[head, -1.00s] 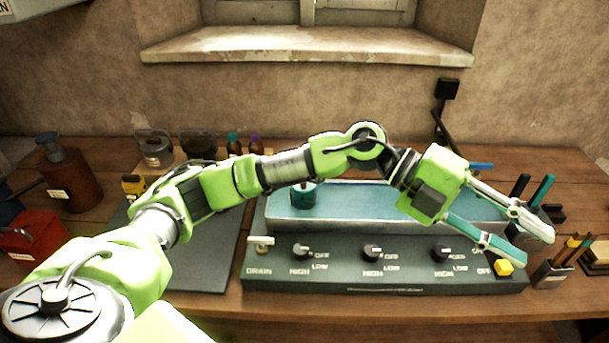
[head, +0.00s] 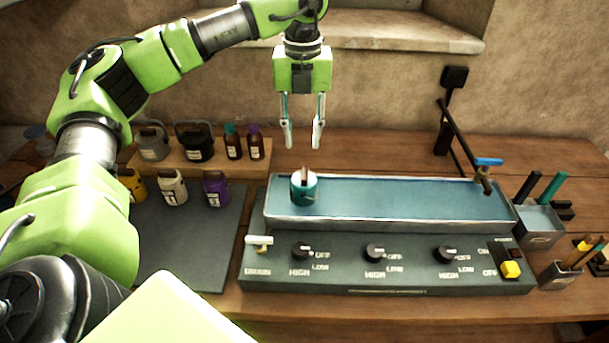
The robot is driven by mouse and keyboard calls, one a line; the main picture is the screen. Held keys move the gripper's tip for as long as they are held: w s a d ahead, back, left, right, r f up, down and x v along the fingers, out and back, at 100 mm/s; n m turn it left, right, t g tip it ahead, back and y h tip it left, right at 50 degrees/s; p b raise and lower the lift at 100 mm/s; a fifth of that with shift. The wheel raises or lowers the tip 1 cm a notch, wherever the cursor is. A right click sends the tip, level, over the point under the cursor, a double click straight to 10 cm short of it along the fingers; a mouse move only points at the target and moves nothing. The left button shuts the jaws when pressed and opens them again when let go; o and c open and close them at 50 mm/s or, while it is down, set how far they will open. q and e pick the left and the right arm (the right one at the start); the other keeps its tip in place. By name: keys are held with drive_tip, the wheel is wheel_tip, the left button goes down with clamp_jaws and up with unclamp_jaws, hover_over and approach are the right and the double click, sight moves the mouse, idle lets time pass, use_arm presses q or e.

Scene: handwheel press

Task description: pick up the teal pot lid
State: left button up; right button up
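The teal pot (head: 303,195) stands upright at the left end of the shallow blue basin. Its lid (head: 304,177) is on top, with a pale upper face and a small upright brown knob. My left gripper (head: 302,143) points down, with its two fingers apart and nothing between them. In the picture it is just above the pot, not touching it; its exact distance in depth is hard to tell. My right gripper is not in view.
The basin (head: 400,217) sits behind a panel with several knobs (head: 376,252). Bottles and pots (head: 198,143) stand on a wooden shelf at the left, with more on the dark mat (head: 190,250). A tap (head: 487,172) and tool holders (head: 540,226) are at the right.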

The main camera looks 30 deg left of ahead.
use_arm(q)
hover_over(304, 172)
wheel_tip(304, 172, down, 4)
drive_tip(key=shift+s+a+f+p, duration=0.1)
drive_tip(key=shift+s+f+p, duration=0.05)
drive_tip(key=shift+f+p, duration=0.15)
drive_tip(key=shift+f, duration=0.2)
wheel_tip(304, 172, down, 4)
drive_tip(key=shift+f+p, duration=0.2)
drive_tip(key=shift+p, duration=1.05)
drive_tip(key=shift+f, duration=0.2)
clamp_jaws()
